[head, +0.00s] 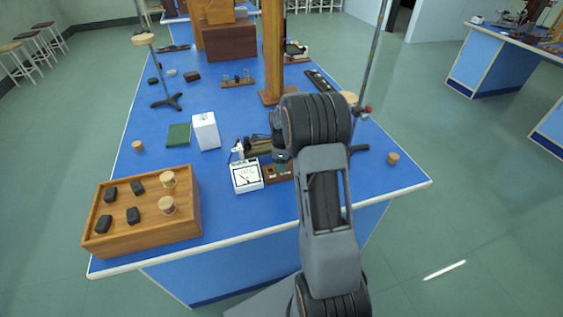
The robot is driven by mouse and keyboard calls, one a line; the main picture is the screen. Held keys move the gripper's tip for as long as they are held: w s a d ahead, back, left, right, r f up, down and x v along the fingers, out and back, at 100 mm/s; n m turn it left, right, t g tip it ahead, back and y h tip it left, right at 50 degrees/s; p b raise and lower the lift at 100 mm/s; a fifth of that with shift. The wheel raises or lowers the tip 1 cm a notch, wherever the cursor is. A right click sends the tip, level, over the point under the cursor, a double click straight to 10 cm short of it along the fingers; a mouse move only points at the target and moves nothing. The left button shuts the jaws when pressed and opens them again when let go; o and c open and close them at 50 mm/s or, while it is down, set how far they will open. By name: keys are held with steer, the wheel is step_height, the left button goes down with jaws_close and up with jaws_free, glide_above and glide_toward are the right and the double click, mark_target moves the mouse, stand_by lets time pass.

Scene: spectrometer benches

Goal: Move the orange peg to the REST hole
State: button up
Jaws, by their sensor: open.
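A small brown wooden board (271,177) with a green patch lies beside the white meter on the blue bench, partly hidden by my arm. I cannot make out the orange peg or the REST hole; the board's far and right parts are covered. My gripper (280,157) is at the end of my arm, just above and behind this board as seen here. It is open, but its fingertips are mostly hidden and I see nothing held.
A white analogue meter (246,176) stands left of the board. A wooden box (150,239) with black and cork-topped pieces is at front left. A white box (206,131), a green book (178,135) and a rod stand (362,100) are nearby.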

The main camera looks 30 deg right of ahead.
step_height(320, 180, up, 14)
stand_by(0.6)
steer(key=shift+f, duration=0.1)
steer(key=s+a+r+n+t, duration=0.1)
steer(key=s+a+n, duration=0.6)
steer(key=s+n, duration=0.3)
steer(key=s+a+r+n+t, duration=0.1)
steer(key=s+a+n+t, duration=0.1)
steer(key=s+a+n, duration=0.6)
steer(key=s+n+p, duration=0.1)
steer(key=s+n, duration=0.2)
steer(key=n, duration=0.3)
steer(key=shift+s+r+n+t, duration=0.15)
steer(key=shift+s+n+t, duration=0.15)
steer(key=shift+n, duration=0.1)
